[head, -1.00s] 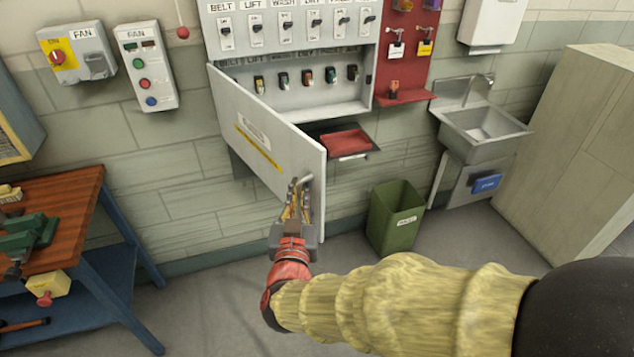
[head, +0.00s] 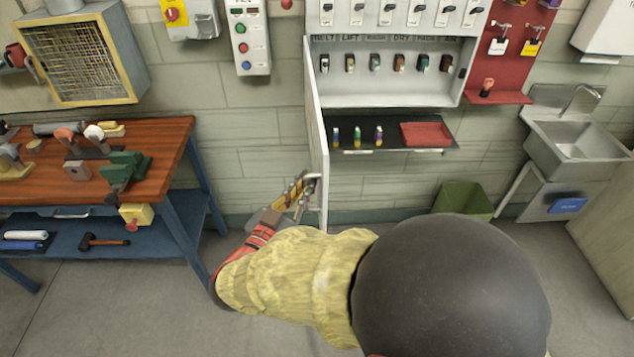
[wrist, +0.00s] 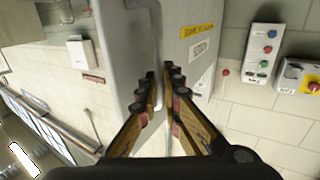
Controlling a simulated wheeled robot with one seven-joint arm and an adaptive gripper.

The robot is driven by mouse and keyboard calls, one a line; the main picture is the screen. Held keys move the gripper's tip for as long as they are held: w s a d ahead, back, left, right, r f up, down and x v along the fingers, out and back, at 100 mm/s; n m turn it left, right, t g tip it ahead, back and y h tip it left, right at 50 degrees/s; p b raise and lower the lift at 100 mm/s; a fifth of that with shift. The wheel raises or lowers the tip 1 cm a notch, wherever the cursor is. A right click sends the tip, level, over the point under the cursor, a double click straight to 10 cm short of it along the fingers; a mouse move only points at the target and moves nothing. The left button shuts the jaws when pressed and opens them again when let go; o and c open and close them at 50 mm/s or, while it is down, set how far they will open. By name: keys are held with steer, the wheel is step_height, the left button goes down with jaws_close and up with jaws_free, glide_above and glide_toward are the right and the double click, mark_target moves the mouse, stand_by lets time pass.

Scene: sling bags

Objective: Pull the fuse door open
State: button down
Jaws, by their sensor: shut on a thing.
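The fuse door (head: 317,140) is a pale grey panel hinged on the left side of the fuse cabinet (head: 385,88). It stands swung out, nearly edge-on in the head view, and the cabinet's inside with a row of fuses (head: 385,64) is in sight. My gripper (head: 308,184) is at the door's lower free edge, shut on the handle. In the wrist view the fingers (wrist: 160,85) close around the handle (wrist: 158,50), and the door (wrist: 190,50) shows its yellow label and white tag. The exact finger contact is partly hidden.
A workbench (head: 172,180) with tools stands left of the door. A shelf below the cabinet (head: 385,135) holds several small fuses and a red tray. A green bin (head: 463,200) and a sink (head: 572,140) are to the right. Open floor lies in front.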

steer(key=shift+a, duration=0.2)
steer(key=c, duration=2.3)
jaws_free()
steer(key=shift+s, duration=0.1)
steer(key=v, duration=1.2)
